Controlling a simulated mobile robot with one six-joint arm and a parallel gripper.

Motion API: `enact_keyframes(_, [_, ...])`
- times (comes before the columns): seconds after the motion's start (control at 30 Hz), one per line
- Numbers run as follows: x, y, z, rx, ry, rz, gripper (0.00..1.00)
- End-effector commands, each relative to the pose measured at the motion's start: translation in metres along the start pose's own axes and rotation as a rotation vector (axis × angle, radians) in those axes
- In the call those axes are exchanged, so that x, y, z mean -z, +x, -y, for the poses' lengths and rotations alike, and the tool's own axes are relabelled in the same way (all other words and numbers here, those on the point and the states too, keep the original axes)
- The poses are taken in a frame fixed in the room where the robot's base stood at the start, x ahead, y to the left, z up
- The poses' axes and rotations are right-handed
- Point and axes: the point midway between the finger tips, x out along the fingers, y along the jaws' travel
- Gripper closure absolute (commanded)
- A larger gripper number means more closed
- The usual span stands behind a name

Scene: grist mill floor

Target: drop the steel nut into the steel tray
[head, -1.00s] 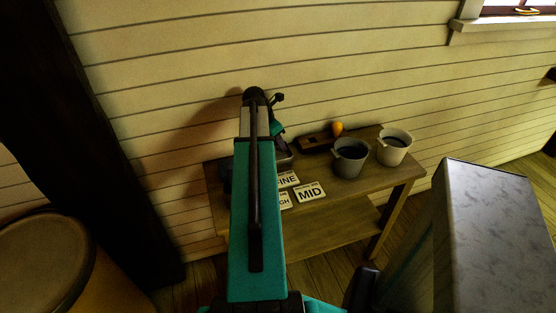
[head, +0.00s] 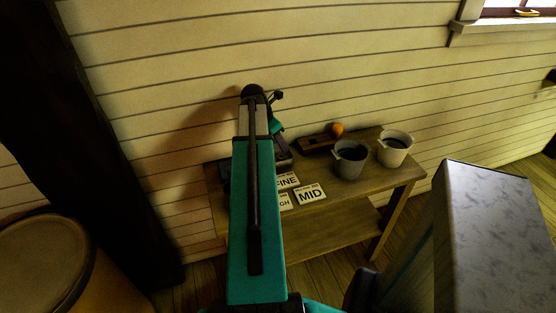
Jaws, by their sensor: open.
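My gripper (head: 279,146) is at the back left of the wooden table, just right of my teal arm link, low over a dark grey tray-like thing (head: 285,163). This may be the steel tray; only its right part shows beside my arm. The fingertips are mostly hidden, but the jaws are open. I cannot see the steel nut; my arm covers part of the table's left side.
The table (head: 360,192) stands against a plank wall. Cards marked FINE (head: 287,180) and MID (head: 310,194) lie in front.

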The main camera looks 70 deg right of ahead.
Motion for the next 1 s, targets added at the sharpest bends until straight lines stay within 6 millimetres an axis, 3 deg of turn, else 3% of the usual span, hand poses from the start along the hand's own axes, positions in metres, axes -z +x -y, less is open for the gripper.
enact_keyframes(0.7, [0.000, -0.088, -0.001, -0.003, -0.001, 0.001, 0.57])
enact_keyframes(1.0, [0.000, -0.116, 0.000, -0.002, -0.001, 0.001, 0.57])
